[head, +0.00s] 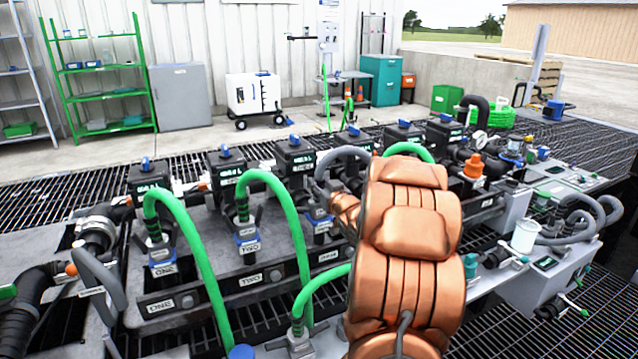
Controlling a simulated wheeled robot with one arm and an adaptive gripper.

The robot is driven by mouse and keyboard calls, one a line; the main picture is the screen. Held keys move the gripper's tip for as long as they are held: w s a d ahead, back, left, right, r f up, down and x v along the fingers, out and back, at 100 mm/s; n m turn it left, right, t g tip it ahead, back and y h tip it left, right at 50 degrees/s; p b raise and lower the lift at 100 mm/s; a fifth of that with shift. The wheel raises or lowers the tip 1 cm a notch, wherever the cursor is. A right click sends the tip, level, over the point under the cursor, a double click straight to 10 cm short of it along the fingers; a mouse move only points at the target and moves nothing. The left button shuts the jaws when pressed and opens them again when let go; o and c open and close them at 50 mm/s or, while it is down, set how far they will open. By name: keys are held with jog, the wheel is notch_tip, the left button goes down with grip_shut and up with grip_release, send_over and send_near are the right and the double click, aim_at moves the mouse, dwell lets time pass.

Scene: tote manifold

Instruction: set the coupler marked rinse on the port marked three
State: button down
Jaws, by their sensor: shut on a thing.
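My copper arm fills the centre right of the head view and hides much behind it. My gripper (333,204) shows only in part at the arm's far end, beside the third station, shut on what seems to be the coupler (318,196) under a grey hose (345,152). I cannot read a rinse marking on it. Port three (320,222) is at this station, with a plate (328,256) on the rail below that seems to read three. The coupler is over or at the port; I cannot tell whether it is seated.
Black valve boxes (295,155) with blue knobs stand behind the ports. An orange fitting (473,167) and a white cup (524,236) are to the right.

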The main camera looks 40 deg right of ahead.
jog(key=c, duration=0.8)
grip_release()
jog(key=v, duration=1.2)
jog(key=shift+w+a, duration=0.1)
